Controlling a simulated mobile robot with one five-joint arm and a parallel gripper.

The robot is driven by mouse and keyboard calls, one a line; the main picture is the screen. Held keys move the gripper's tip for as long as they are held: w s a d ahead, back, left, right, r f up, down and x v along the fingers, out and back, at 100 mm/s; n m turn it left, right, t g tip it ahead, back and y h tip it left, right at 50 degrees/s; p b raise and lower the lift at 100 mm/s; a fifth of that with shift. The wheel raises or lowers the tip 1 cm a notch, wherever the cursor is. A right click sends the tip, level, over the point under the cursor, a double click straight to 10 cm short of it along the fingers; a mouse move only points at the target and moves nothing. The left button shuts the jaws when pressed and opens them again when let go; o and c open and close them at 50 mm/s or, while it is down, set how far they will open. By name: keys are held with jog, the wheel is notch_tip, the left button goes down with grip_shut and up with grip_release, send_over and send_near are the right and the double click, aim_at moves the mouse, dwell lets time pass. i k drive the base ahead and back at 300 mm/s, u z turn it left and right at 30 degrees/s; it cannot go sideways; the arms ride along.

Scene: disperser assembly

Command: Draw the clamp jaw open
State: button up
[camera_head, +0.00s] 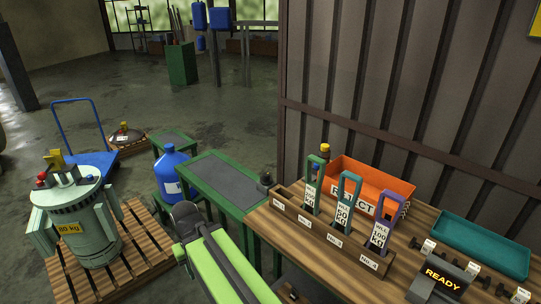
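No part can be made out for certain as the clamp jaw. A small dark block (265,184) sits where the grey-topped green table meets the wooden bench; I cannot tell whether it is a clamp or whether it is open. My bright green arm reaches up from the bottom edge to a dark joint left of the green table. My gripper cannot be made out in this view.
The wooden bench (335,272) holds a rack (318,232) of labelled handles, an orange REJECT bin (392,183), a teal tray (482,243) and a READY display (442,278). A blue bottle (170,172) and an 80 kg canister (88,245) on a pallet stand left.

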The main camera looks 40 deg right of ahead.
aim_at(314, 170)
jog(key=u, duration=0.45)
jog(key=i, duration=1.2)
jog(key=u, duration=0.2)
